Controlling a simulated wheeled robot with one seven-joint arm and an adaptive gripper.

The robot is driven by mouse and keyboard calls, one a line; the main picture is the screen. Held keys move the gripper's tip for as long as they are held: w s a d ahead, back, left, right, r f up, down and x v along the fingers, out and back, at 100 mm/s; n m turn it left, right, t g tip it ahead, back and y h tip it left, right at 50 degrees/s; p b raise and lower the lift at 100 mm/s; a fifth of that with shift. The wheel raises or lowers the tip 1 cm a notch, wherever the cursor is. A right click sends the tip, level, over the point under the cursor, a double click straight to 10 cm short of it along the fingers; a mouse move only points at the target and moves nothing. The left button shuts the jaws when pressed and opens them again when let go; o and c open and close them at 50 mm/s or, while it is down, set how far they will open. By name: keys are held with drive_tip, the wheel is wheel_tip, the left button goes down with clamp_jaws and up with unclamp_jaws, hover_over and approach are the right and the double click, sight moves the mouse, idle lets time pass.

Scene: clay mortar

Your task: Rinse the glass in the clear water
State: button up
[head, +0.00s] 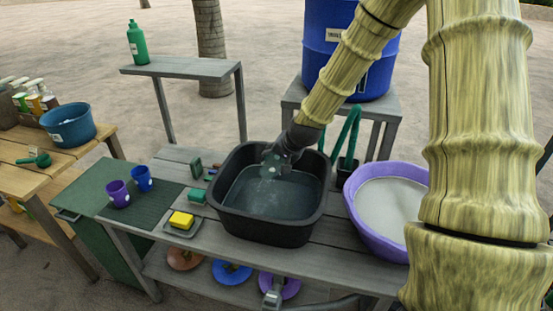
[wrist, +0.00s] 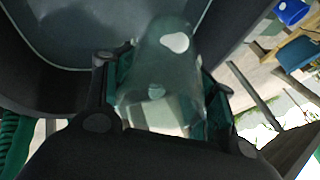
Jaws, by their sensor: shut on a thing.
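A see-through glass (wrist: 165,75) with pale patches on it is held between the fingers of my gripper (wrist: 157,95) in the wrist view. In the head view my gripper (head: 274,154) is shut on the glass (head: 270,166) at the back left inside a black tub (head: 232,226). The tub holds dark, see-through water (head: 275,197). The glass is low over the water near the tub's back wall; I cannot tell whether it touches the water. A purple basin (head: 353,215) with cloudy whitish water (head: 390,202) stands right of the tub.
A purple cup (head: 118,193) and a blue cup (head: 142,178) stand on a dark mat (head: 140,211) at the left. A yellow sponge (head: 181,220) and green blocks (head: 196,195) lie left of the tub. A blue barrel (head: 330,25) stands behind.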

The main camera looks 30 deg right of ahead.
drive_tip(key=shift+w+f+b, duration=0.1)
drive_tip(key=shift+f+b, duration=4.9)
drive_tip(key=shift+f, duration=1.55)
drive_tip(key=shift+f, duration=0.6)
drive_tip(key=shift+r, duration=0.2)
drive_tip(key=shift+a, duration=0.1)
